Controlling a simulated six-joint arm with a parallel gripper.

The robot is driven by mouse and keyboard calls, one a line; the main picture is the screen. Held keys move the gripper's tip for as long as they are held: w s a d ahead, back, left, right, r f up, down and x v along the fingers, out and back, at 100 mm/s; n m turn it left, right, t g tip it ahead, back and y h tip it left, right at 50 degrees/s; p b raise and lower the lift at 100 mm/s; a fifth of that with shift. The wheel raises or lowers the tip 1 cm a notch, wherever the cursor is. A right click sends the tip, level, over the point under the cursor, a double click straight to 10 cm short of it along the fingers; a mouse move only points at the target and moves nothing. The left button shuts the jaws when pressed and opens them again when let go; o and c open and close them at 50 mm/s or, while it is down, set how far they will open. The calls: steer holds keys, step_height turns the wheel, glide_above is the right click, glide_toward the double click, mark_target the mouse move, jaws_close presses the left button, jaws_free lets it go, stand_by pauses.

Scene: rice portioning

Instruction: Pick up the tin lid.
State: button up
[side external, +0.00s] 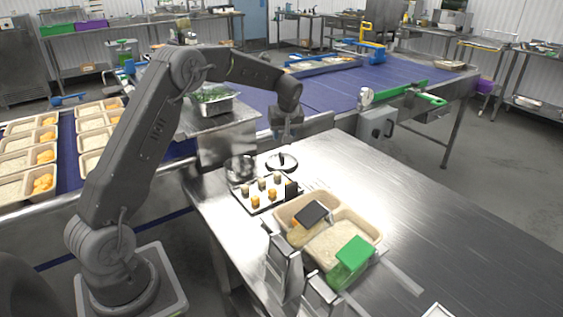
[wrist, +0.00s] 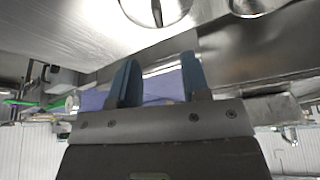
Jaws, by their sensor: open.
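The tin lid (side external: 281,163) is a round metal disc with a dark knob. It lies flat on the steel table near the conveyor side. In the wrist view the lid (wrist: 155,14) is cut off by the top edge, with its dark knob showing. An open round metal tin (side external: 241,169) stands just left of it; its rim (wrist: 250,8) seems to show at the top right of the wrist view. My gripper (side external: 288,132) hangs above the table, clear of the lid. In the wrist view my gripper's two blue fingers (wrist: 158,78) are apart with nothing between them.
A small tray with several tan and orange pieces (side external: 267,194) sits in front of the lid. Beige tubs (side external: 374,238) with black-topped and green-topped tools stand nearer, beside metal holders (side external: 284,267). A pan of greens (side external: 212,102) stands behind. The table's right side (side external: 440,225) is clear.

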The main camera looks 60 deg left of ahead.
mark_target(282, 154)
steer(key=x, duration=1)
steer(key=shift+w+f, duration=0.1)
steer(key=shift+f, duration=0.1)
jaws_close()
